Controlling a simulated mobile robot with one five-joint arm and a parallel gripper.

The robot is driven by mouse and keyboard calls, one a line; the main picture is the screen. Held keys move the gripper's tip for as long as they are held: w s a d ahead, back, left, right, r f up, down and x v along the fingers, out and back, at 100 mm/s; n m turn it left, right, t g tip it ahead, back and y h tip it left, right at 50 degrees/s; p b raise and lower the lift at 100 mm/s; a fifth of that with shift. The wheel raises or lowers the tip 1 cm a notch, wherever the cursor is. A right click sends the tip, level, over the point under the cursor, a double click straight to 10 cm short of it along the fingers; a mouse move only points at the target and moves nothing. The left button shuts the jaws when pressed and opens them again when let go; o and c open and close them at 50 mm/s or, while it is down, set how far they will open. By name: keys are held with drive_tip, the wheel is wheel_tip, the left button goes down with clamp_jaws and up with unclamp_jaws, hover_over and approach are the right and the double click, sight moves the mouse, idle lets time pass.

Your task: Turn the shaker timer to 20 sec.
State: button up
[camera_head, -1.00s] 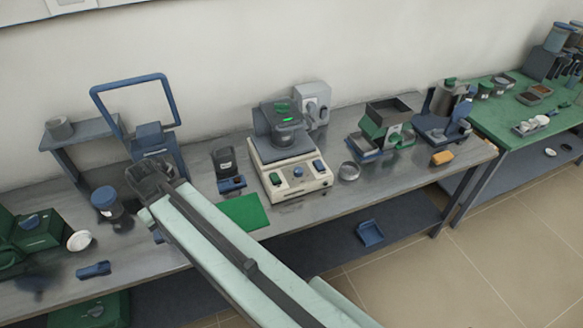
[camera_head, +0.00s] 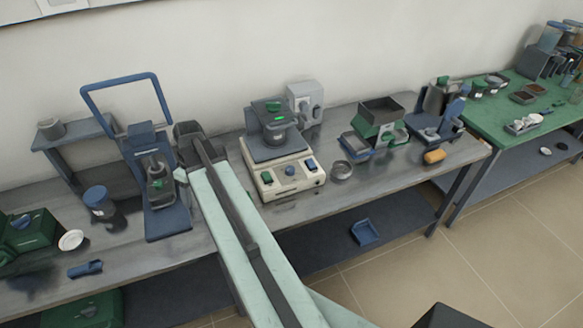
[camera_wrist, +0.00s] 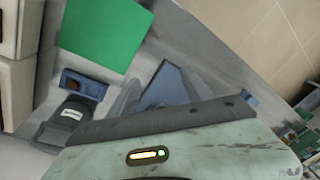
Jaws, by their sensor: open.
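The shaker (camera_head: 287,182) is a beige box with a grey top platform, standing mid-bench in the head view. A dark pot with a lit green display is on the platform. Its front panel has a few controls, among them a pale round knob (camera_head: 290,171) and a blue one (camera_head: 311,165) to its right; the timer's marks are too small to read. My gripper (camera_head: 187,130) is left of the shaker, apart from it, mostly hidden behind my arm. It is open and empty. In the wrist view a beige box side (camera_wrist: 12,90), likely the shaker's, is at the left edge.
A blue-framed press (camera_head: 165,215) stands left of my arm. In the wrist view are a green mat (camera_wrist: 103,35), a dark labelled jar (camera_wrist: 72,116) and a blue block (camera_wrist: 84,84). Bench front is clear below the dish.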

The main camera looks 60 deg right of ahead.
drive_tip(key=s+d+t, duration=0.1)
drive_tip(key=s+d, duration=0.2)
drive_tip(key=d, duration=0.6)
drive_tip(key=s+d, duration=0.3)
drive_tip(key=d, duration=0.6)
drive_tip(key=n+t, duration=0.2)
approach(289, 168)
drive_tip(key=b+x, duration=0.8)
drive_tip(key=shift+f, duration=0.4)
drive_tip(key=shift+a+r, duration=0.1)
drive_tip(key=shift+r, duration=0.05)
drive_tip(key=shift+c, duration=0.3)
clamp_jaws()
